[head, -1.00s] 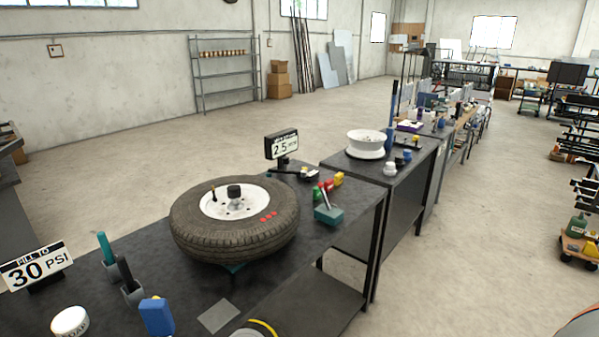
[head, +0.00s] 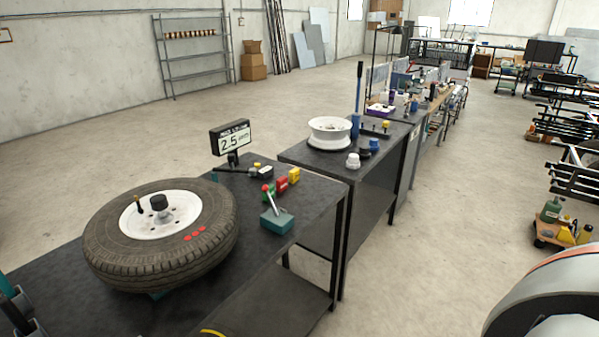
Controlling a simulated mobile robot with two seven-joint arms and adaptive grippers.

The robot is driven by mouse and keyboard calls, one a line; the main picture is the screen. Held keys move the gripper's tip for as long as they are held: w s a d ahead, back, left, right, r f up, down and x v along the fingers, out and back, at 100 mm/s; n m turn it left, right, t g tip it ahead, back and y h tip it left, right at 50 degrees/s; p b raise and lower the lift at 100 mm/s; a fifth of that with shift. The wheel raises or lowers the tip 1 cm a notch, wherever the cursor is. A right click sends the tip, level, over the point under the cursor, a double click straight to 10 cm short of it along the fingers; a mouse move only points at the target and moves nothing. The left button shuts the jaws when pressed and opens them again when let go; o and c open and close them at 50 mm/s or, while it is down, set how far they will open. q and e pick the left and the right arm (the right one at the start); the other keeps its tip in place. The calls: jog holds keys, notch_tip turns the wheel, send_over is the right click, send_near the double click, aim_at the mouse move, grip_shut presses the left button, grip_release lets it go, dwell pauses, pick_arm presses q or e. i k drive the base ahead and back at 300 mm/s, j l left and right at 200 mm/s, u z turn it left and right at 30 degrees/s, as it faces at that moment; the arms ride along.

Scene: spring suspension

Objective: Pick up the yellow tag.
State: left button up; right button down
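A small yellow block-like tag (head: 293,175) stands on the dark workbench, right of the tire and near the bench's far right corner. A red tag (head: 282,184) and a green one (head: 270,192) stand in a row beside it, to its left and nearer to me. A teal block with a red-knobbed lever (head: 277,221) sits just in front of this row. Neither of my grippers is in view.
A tire on a white rim (head: 162,235) fills much of the dark workbench (head: 250,262). A display reading 2.5 (head: 231,139) stands behind. A second bench (head: 300,155) carries a white wheel rim (head: 329,132).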

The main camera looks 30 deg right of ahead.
aim_at(294, 175)
jog(key=i+l, duration=0.15)
jog(key=l, duration=0.35)
jog(key=i+l, duration=0.1)
jog(key=l, duration=0.35)
jog(key=i+l+u, duration=0.1)
jog(key=l, duration=0.4)
jog(key=i+l, duration=0.15)
jog(key=l, duration=0.35)
jog(key=i+l, duration=0.1)
jog(key=l, duration=0.35)
jog(key=i+l+u, duration=0.1)
jog(key=l, duration=0.4)
